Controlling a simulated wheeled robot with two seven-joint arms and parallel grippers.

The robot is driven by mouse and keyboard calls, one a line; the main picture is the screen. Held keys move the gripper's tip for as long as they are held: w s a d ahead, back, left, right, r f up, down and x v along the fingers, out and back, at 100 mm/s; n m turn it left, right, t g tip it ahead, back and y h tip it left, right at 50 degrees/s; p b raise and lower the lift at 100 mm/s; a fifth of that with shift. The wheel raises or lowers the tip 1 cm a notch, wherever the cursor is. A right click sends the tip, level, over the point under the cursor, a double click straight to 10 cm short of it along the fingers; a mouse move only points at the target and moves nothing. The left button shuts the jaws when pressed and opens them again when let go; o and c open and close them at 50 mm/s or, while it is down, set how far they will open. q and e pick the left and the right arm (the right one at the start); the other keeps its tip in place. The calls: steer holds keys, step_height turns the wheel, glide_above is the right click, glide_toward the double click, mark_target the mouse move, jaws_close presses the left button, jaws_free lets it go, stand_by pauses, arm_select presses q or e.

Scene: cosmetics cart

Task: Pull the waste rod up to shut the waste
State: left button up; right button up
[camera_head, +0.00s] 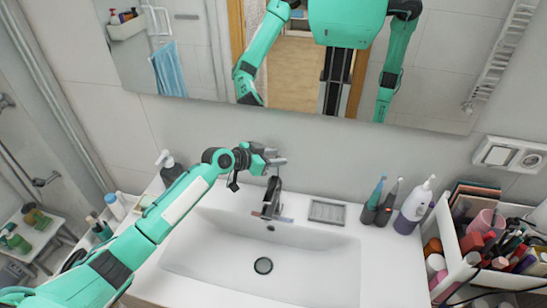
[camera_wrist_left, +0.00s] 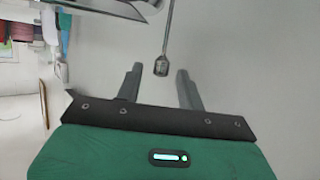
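My left gripper (camera_head: 281,157) is above the tap at the back of the basin. In the left wrist view its two fingers (camera_wrist_left: 160,70) are apart. A thin grey rod with a dark knob (camera_wrist_left: 161,67), apparently the waste rod, shows between the fingertips with gaps on both sides; its depth is hard to judge. I cannot pick out the rod in the head view, near the tap (camera_head: 272,197). The round dark waste (camera_head: 263,265) is in the white basin (camera_head: 215,250); whether it is open or shut is unclear. My right gripper is not in view.
A soap dish (camera_head: 327,212) lies right of the tap. Toothbrushes (camera_head: 374,195) and a white bottle (camera_head: 413,207) stand further right, beside a cosmetics box (camera_head: 444,230). A dark soap dispenser (camera_head: 170,172) stands left, behind my arm. The mirror (camera_head: 300,70) reflects my body.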

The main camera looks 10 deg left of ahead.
arm_select(q)
steer(key=shift+a, duration=0.1)
steer(key=b+v, duration=0.5)
steer(key=v, duration=0.8)
steer(key=shift+s+r, duration=0.2)
steer(key=shift+s, duration=0.1)
steer(key=shift+a, duration=0.15)
